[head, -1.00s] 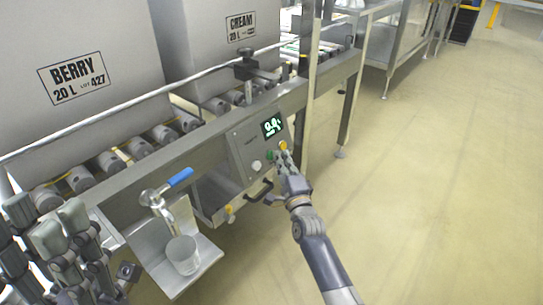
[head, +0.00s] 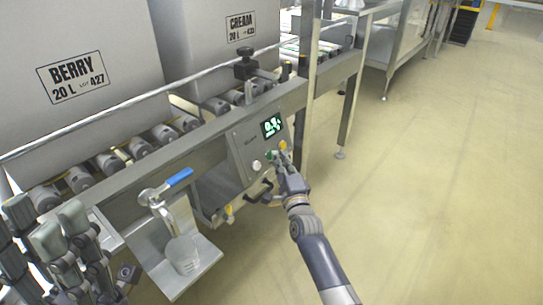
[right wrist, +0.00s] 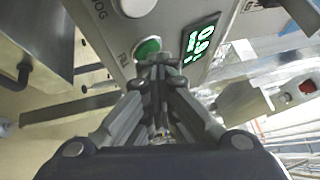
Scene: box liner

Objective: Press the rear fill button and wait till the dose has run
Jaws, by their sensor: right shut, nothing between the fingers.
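The control panel (head: 246,150) is on the side of the roller frame, with a lit green display (head: 272,127), a white button (head: 256,165), a green button (head: 269,155) and a yellow one (head: 283,146). My right gripper (head: 280,158) is shut and empty, its fingertips at the green button. In the right wrist view the green button (right wrist: 148,47), by the word FILL, sits just beyond the fingertips (right wrist: 155,66); whether it is pushed in, I cannot tell. The display (right wrist: 201,42) shows digits I cannot read surely. My left gripper (head: 58,235) is at the lower left, away from the panel.
A tap with a blue handle (head: 178,177) stands over a clear cup (head: 182,254) on a metal tray (head: 208,262). The large BERRY box (head: 120,60) and CREAM box (head: 215,60) stand on the rollers. The floor at right (head: 440,180) is clear.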

